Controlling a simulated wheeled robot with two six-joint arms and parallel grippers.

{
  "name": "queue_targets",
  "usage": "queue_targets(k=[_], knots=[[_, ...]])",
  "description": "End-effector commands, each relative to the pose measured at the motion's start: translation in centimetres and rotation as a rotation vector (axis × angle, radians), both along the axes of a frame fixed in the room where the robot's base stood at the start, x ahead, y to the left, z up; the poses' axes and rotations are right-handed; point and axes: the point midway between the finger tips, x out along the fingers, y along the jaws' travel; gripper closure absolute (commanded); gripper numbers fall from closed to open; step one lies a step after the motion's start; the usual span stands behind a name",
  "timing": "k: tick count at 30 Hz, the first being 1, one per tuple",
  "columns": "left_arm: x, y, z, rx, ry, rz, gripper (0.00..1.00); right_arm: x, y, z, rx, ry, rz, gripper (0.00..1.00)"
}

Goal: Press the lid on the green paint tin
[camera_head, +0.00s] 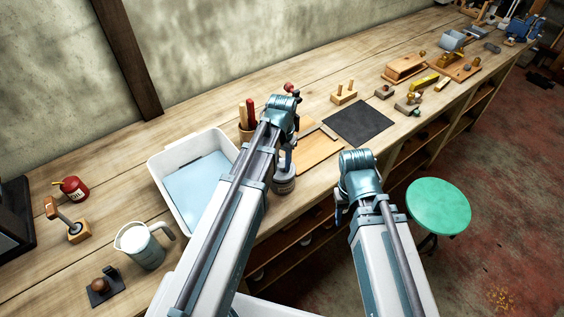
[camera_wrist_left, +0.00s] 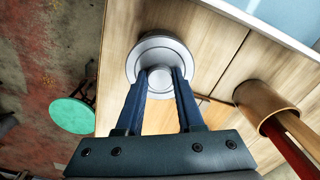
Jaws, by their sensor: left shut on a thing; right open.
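The paint tin (camera_head: 284,184) stands near the bench's front edge, partly hidden behind my left arm; its visible side looks grey and dark, and I see no green. In the left wrist view, a round grey lid (camera_wrist_left: 160,48) shows from above. My left gripper (camera_wrist_left: 161,72) is shut on the small raised round middle of the lid, with a finger on each side. The lid lies over the tin, but I cannot tell whether it is fully seated. My right gripper (camera_head: 340,212) is open and empty, beyond the bench's front edge, its fingers mostly hidden.
A white tray (camera_head: 158,172) and a wooden cup (camera_wrist_left: 262,97) with red and wooden handles stand close to the tin. A wooden board (camera_head: 318,152) and dark mat (camera_head: 358,122) lie to the right. A jug (camera_head: 140,246) stands at left. A green stool (camera_head: 438,205) stands on the floor.

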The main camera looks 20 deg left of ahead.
Motion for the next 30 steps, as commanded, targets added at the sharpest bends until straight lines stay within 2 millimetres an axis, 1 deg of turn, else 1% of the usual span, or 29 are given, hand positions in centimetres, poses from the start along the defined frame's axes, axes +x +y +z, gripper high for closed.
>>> queue_targets(k=[5,23,30], knots=[[0.0,0.0,-0.1,0.0,0.0,0.0,1.0,0.0,0.0,-0.1,0.0,0.0,0.0,0.5],[0.0,0.0,-1.5,0.0,0.0,0.0,1.0,0.0,0.0,-1.5,0.0,0.0,0.0,0.5],[0.0,0.0,-1.6,0.0,0.0,0.0,1.0,0.0,0.0,-1.6,0.0,0.0,0.0,0.5]])
